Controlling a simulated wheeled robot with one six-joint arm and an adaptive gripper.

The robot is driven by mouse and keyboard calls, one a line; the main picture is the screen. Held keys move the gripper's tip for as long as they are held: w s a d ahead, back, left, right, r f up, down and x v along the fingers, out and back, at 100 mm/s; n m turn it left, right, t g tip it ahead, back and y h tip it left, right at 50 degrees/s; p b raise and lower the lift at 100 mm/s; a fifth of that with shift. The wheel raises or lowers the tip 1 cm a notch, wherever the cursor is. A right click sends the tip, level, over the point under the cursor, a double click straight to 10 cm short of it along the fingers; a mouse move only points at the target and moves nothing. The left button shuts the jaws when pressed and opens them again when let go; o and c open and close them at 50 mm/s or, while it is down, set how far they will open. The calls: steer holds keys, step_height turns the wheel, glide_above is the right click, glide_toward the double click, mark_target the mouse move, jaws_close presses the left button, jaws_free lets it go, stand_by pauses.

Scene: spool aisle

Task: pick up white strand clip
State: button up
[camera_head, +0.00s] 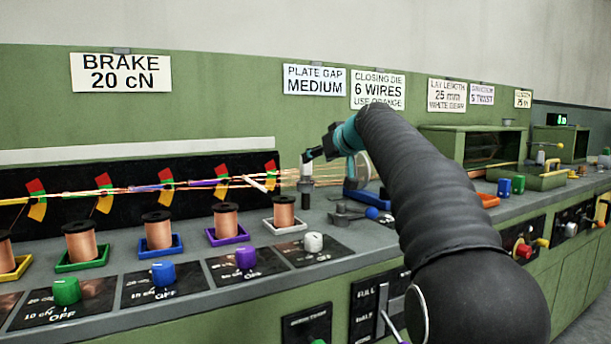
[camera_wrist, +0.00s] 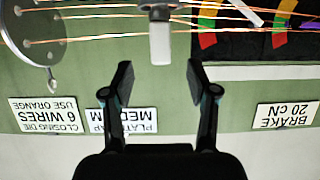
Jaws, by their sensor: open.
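The white strand clip (camera_wrist: 160,42) appears in the wrist view as a small white block with a dark part at its end, beside the orange strands. In the head view it seems to be the small white piece (camera_head: 306,171) near the strands' right end. My gripper (camera_wrist: 158,78) is open and empty. Its two fingers are spread on either side of the clip's line, with the clip just beyond the fingertips. In the head view my gripper (camera_head: 308,156) is just above the white piece, and contact cannot be told.
Copper strands (camera_head: 120,190) run along the black gauge panel. Copper spools (camera_head: 226,217) stand in coloured trays in front. A round perforated plate (camera_wrist: 33,32) is at the wrist view's upper left. A blue-ended lever (camera_head: 371,213) lies on the bench nearby.

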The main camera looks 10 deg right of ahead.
mark_target(306, 175)
steer(key=shift+p+x, duration=0.7)
steer(key=shift+x, duration=3.3)
jaws_close()
